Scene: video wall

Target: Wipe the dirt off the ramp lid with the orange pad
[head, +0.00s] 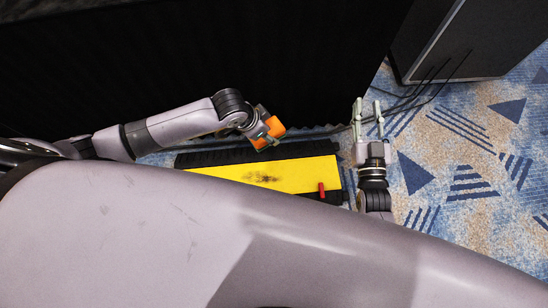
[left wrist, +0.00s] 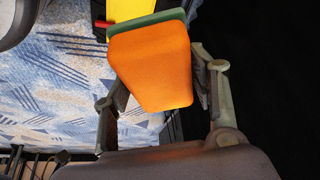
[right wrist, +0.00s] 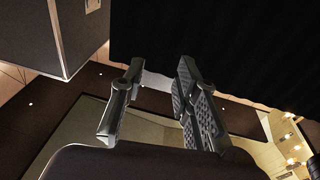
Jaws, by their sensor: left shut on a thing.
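The ramp lid (head: 300,174) is yellow, with black ramp edges (head: 225,155), and lies on the carpet. A dark smudge of dirt (head: 262,178) is on its yellow top, and a red piece (head: 321,190) sits near its right end. My left gripper (head: 267,129) is shut on the orange pad (head: 273,132), above the lid's far edge. In the left wrist view the orange pad (left wrist: 152,66) has a green edge and sits between the fingers; a bit of the yellow lid (left wrist: 130,10) shows beyond. My right gripper (head: 368,118) is open and empty, right of the lid.
A black wall panel (head: 200,60) rises behind the lid. A dark box (head: 455,40) stands at the back right, with black cables (head: 420,98) on the floor before it. Patterned blue carpet (head: 470,150) lies free at the right. My own body hides the lid's near side.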

